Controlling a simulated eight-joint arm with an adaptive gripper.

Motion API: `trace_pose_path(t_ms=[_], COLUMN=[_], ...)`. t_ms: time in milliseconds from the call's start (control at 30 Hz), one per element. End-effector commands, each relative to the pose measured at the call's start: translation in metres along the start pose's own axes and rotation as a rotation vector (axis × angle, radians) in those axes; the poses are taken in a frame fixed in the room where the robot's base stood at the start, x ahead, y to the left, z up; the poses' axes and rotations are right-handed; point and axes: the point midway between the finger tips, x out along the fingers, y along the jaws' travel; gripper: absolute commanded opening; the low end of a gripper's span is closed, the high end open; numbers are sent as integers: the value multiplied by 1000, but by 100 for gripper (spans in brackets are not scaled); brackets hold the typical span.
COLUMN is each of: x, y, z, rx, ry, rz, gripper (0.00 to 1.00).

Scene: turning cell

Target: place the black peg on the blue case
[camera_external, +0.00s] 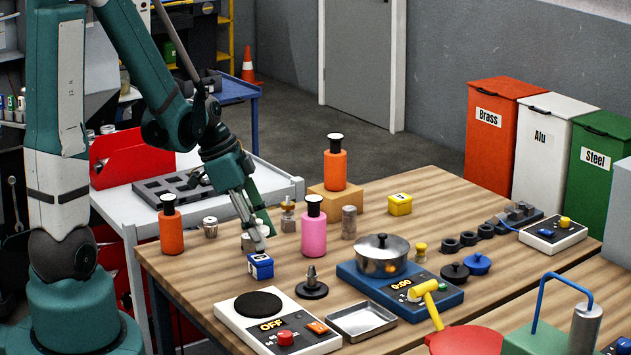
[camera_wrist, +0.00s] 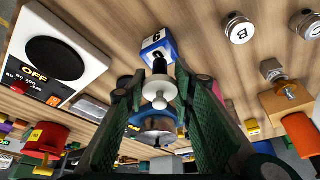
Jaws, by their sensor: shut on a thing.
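The blue case (camera_external: 260,267) is a small blue block with a white label, standing on the wooden table near its left front. It also shows in the wrist view (camera_wrist: 168,52), just beyond the fingertips. My gripper (camera_external: 261,246) points down directly over the case. In the wrist view, my gripper (camera_wrist: 158,82) is shut on the black peg (camera_wrist: 159,66), which has a pale, rounded part on the near side. The peg's black end is at the case; I cannot tell whether they touch. In the external view the fingers mostly hide the peg.
A pink bottle (camera_external: 313,232) and a dark cone on a round base (camera_external: 311,284) stand right of the case. A hot plate (camera_external: 259,304) marked OFF is in front. A blue scale (camera_external: 393,300) bears a metal pot (camera_external: 382,258). Metal cylinders stand behind my gripper.

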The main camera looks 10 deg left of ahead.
Motion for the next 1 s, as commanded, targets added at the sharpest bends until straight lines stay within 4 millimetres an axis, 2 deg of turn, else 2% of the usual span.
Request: trace_pose_path(t_ms=[133, 633, 667, 767, 1000], x=[7, 12, 12, 11, 11], y=[0, 0, 0, 0, 0], z=[3, 5, 5, 5, 5], rx=[0, 0, 0, 0, 0], ry=[0, 0, 0, 0, 0], rz=[0, 0, 0, 0, 0], gripper=[10, 10, 27, 40, 40])
